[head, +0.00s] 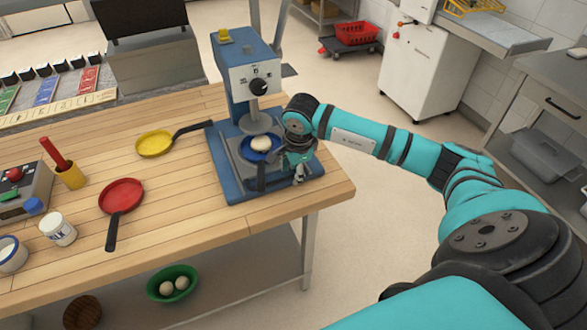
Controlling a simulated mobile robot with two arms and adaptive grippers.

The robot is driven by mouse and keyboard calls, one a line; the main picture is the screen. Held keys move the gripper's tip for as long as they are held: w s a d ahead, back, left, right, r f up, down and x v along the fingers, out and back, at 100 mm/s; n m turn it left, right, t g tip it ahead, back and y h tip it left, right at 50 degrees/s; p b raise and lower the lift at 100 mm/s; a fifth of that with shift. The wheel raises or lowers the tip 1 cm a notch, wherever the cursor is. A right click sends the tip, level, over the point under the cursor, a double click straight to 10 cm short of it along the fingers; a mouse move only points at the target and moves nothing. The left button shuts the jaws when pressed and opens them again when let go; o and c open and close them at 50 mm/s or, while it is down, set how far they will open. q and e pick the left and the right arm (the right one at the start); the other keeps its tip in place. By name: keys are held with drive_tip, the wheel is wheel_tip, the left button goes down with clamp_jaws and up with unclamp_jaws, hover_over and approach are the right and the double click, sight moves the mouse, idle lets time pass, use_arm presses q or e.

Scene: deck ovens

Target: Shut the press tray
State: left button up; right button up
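The blue press (241,85) stands on the wooden table near its right end, with a dial on its grey front. Its grey tray (238,165) sits low on the blue base, below the press head. A blue pan (247,152) with a pale dough ball (261,143) rests there, its dark handle pointing toward the front. My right gripper (298,172) is at the right side of the tray, beside the pan, pointing down. Its fingers are small and partly hidden, so I cannot tell whether they are open or touching the tray. My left gripper is not in view.
A yellow pan (155,144), a red pan (121,194), a white jar (58,229) and a mustard cup with a red stick (71,176) are left of the press. A green bowl (173,284) is on the lower shelf.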

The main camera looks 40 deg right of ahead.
drive_tip(key=shift+f, duration=0.1)
clamp_jaws()
idle(0.4)
